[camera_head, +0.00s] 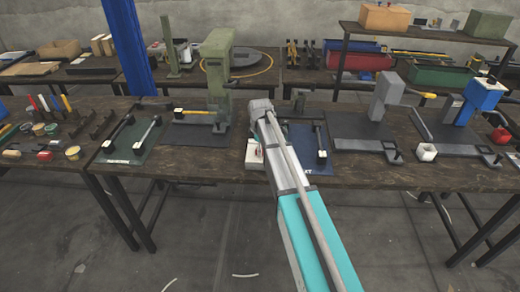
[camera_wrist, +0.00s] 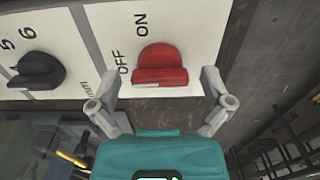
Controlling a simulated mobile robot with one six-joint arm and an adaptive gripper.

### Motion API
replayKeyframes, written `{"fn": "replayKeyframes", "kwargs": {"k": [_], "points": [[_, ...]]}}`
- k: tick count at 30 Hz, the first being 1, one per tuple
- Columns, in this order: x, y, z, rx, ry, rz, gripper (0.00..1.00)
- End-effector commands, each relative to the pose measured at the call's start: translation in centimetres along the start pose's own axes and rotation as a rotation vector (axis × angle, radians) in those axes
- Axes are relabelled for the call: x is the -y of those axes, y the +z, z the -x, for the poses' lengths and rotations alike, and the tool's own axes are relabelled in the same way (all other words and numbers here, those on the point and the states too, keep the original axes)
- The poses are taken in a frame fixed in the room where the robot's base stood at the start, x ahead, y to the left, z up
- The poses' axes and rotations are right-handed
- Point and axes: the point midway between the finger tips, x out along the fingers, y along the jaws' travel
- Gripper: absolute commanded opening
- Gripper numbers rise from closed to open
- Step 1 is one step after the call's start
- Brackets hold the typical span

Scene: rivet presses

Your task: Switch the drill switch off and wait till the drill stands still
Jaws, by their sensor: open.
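The red switch (camera_wrist: 160,66) sits on a white panel (camera_wrist: 92,28) in the wrist view, with "ON" and "OFF" printed beside it. I cannot tell for sure which label it is set to. My gripper (camera_wrist: 160,84) is open, with one finger at each side of the switch and nothing held. In the head view my arm hides the gripper, and part of a white box (camera_head: 254,150) shows beside the arm. A green upright machine (camera_head: 218,72), perhaps the drill, stands behind left; whether anything on it turns cannot be seen.
A black knob (camera_wrist: 37,71) with numbers is left of the switch. On the front table (camera_head: 200,175), a grey press (camera_head: 387,92) and a blue press (camera_head: 484,96) stand to the right, and small tools lie to the left. A blue post (camera_head: 124,45) rises at the left.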

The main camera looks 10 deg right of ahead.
Motion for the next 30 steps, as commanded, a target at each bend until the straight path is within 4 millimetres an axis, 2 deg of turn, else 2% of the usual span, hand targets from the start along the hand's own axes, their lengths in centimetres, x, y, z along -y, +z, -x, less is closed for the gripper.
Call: {"fn": "replayKeyframes", "kwargs": {"k": [14,30], "points": [[-0.01,-0.03,0.01,0.000,0.000,-0.045,1.00],[-0.02,-0.02,0.01,0.000,0.000,-0.353,1.00]]}}
